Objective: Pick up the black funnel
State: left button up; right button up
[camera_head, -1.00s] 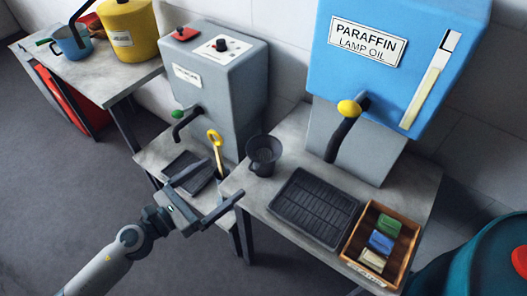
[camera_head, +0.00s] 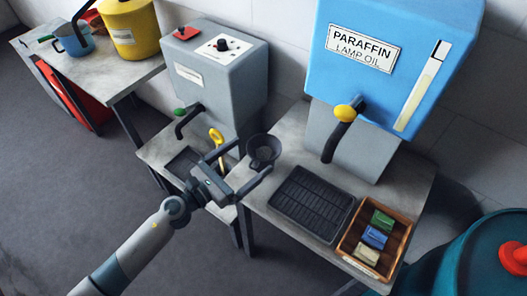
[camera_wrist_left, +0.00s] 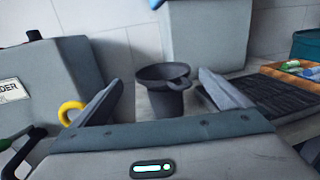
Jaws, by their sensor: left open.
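The black funnel (camera_head: 264,148) stands upright on the right table's left end, below the blue paraffin tank. My left gripper (camera_head: 254,162) is open, with its two fingers reaching toward the funnel from the front left. In the left wrist view the funnel (camera_wrist_left: 164,88) shows between the two spread fingers and a little beyond them, with its handle toward the right finger. I cannot tell whether either finger touches it. My right gripper is not in view.
A yellow-handled tool (camera_head: 217,140) stands near the left finger.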

aim_at(258, 157)
pick_arm(q)
jog(key=shift+d, duration=0.1)
jog(key=shift+w+d+r, duration=0.1)
jog(key=shift+w+d, duration=0.05)
jog(key=p+x, duration=0.2)
jog(key=x, duration=0.1)
jog(key=shift+w+d+r, duration=0.1)
jog(key=shift+w+d, duration=0.05)
jog(key=shift+d, duration=0.2)
jog(key=shift+w+d, duration=0.3)
jog(key=shift+d, duration=0.1)
jog(key=c, duration=1.1)
